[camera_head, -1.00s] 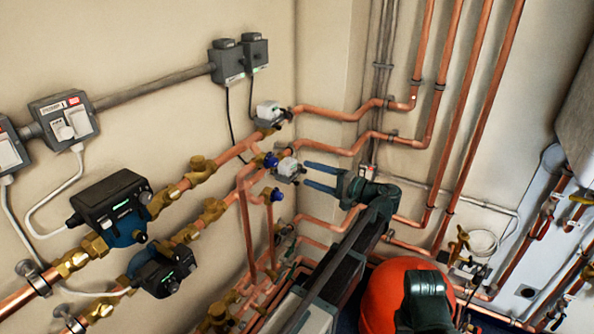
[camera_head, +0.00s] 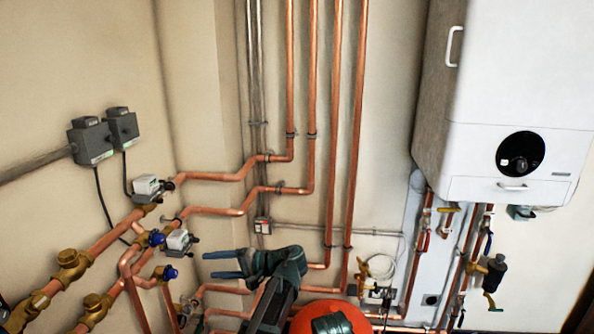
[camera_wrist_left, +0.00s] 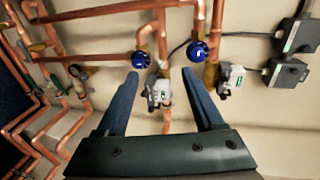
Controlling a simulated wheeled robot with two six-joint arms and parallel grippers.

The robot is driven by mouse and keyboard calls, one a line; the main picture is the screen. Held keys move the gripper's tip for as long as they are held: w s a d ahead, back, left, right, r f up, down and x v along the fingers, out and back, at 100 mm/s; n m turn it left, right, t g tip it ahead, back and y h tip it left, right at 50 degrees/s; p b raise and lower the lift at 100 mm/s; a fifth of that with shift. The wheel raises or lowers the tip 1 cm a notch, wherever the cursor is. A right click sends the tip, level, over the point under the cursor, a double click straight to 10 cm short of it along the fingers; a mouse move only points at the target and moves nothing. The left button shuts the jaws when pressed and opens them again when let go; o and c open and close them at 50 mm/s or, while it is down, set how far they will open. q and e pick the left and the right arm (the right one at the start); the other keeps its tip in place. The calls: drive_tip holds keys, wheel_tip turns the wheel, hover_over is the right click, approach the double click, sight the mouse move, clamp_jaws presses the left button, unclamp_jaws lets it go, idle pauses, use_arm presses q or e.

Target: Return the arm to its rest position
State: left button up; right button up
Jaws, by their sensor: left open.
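My left gripper (camera_head: 222,265) is in the lower middle of the head view, with its two blue fingers pointing left toward the copper manifold. Its fingers are spread and empty. In the left wrist view the left gripper (camera_wrist_left: 162,75) shows both fingers apart. A white valve actuator (camera_wrist_left: 160,88) shows between and beyond them, and I see no contact. The same lower actuator (camera_head: 178,240) is left of the fingertips in the head view. My right gripper cannot be made out.
Copper pipes (camera_head: 333,120) run up the wall at the centre. A white boiler (camera_head: 520,80) hangs at the right. A red rounded vessel (camera_head: 300,320) is at the bottom. Blue-handled valves (camera_head: 165,272) sit on the manifold at left.

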use_arm(q)
drive_tip(key=s+d+f+m+g+h, duration=0.1)
drive_tip(key=s+d+f+h, duration=0.6)
drive_tip(key=s+d, duration=0.3)
drive_tip(key=s+d+f+m+h, duration=0.1)
drive_tip(key=s+d+f+h, duration=0.6)
drive_tip(key=s, duration=0.5)
drive_tip(key=d+f, duration=0.2)
drive_tip(key=d, duration=0.1)
drive_tip(key=shift+s+d+f+m+g+p, duration=0.2)
drive_tip(key=shift+s+m+g+p, duration=0.1)
drive_tip(key=shift+s+m+g, duration=0.1)
drive_tip(key=shift+w+a, duration=0.1)
